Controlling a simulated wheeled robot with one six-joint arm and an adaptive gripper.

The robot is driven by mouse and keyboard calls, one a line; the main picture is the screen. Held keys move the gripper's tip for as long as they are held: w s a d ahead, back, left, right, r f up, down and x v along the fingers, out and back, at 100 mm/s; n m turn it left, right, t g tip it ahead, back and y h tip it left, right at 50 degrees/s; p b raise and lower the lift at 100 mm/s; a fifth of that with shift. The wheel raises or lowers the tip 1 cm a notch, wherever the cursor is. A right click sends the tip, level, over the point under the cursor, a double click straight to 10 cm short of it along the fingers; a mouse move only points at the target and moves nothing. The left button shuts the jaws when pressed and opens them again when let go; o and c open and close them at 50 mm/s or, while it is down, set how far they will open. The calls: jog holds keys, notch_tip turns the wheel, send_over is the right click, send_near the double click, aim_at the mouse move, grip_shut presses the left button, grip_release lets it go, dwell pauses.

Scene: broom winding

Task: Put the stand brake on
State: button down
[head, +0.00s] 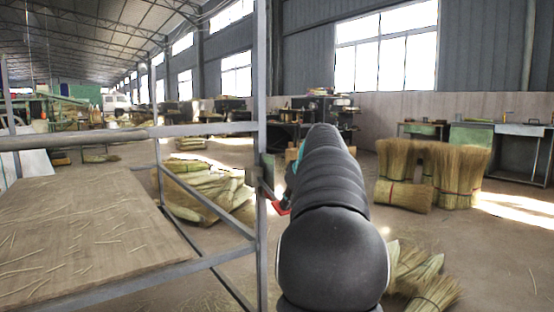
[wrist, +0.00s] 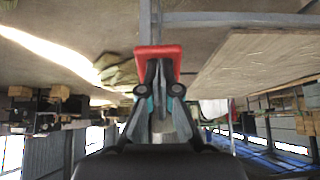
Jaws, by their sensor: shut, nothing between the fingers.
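The stand is a grey metal frame (head: 261,110) at left and centre in the head view. A red brake lever (head: 280,207) sticks out from a bracket on its upright post, tilted down to the right. In the wrist view, which is upside down, the red lever (wrist: 158,51) lies right at the tips of my gripper (wrist: 159,68). The fingers are shut with nothing between them. I cannot tell whether they touch the lever. In the head view my arm hides most of the gripper.
A wooden board (head: 85,235) with loose straws lies in the frame at left. Broom-straw bundles lie on the floor behind the post (head: 205,190) and stand at right (head: 460,175). A workbench (head: 490,135) stands by the wall. Some floor at right is clear.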

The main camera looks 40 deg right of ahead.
jog(key=shift+s+d+f, duration=0.1)
jog(key=shift+f, duration=0.55)
jog(key=s+a+r+p, duration=0.1)
jog(key=s+r+p, duration=0.1)
jog(key=s+r, duration=0.6)
jog(key=s, duration=0.3)
jog(key=shift+a+p, duration=0.25)
jog(key=shift+p, duration=0.1)
jog(key=shift+a, duration=0.1)
